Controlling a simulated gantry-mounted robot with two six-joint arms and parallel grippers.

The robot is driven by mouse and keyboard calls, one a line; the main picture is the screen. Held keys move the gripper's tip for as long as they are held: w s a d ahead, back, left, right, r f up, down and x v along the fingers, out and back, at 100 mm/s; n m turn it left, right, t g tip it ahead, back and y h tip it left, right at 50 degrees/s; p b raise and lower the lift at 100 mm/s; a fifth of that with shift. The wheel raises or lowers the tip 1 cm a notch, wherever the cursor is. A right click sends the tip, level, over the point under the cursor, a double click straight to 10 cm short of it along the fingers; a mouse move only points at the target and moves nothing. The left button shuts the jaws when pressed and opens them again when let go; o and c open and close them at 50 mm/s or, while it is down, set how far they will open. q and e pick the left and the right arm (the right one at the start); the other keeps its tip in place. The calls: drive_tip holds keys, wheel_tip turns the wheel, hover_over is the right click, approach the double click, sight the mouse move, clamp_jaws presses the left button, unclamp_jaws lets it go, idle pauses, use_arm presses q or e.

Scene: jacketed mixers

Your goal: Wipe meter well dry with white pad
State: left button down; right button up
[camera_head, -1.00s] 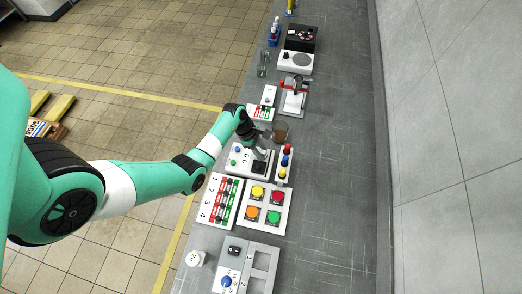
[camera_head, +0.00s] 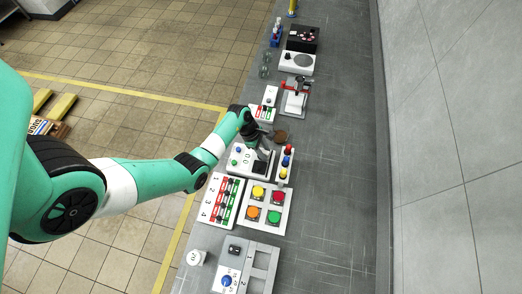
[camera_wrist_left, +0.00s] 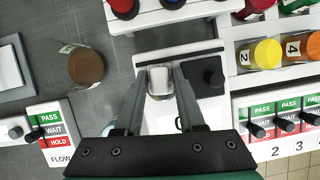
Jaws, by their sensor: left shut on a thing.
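My left gripper (camera_head: 261,154) reaches down over a white device panel (camera_head: 240,161). In the left wrist view, my left gripper (camera_wrist_left: 159,84) is shut on a small whitish pad (camera_wrist_left: 160,78). The meter well is not clearly visible; the fingers and pad cover part of the panel. I cannot tell whether the pad touches the surface. My right gripper is not in view.
A round container with brown contents (camera_wrist_left: 86,68) stands close beside the panel. A rack with red, blue and yellow knobs (camera_head: 286,162) and a panel of coloured buttons (camera_head: 265,206) are nearby. The bench along the wall (camera_head: 335,170) is clear.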

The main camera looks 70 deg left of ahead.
use_arm(q)
drive_tip(key=shift+s+a+r, duration=0.1)
drive_tip(key=shift+s+a, duration=0.1)
drive_tip(key=shift+s, duration=0.15)
drive_tip(key=shift+s+a+p, duration=0.35)
drive_tip(key=shift+s+p, duration=0.15)
drive_tip(key=shift+s, duration=0.05)
drive_tip(key=shift+w+d, duration=0.1)
drive_tip(key=shift+w, duration=0.05)
drive_tip(key=shift+w+d, duration=0.5)
drive_tip(key=shift+w, duration=0.3)
drive_tip(key=shift+s+a, duration=0.1)
drive_tip(key=shift+s, duration=0.05)
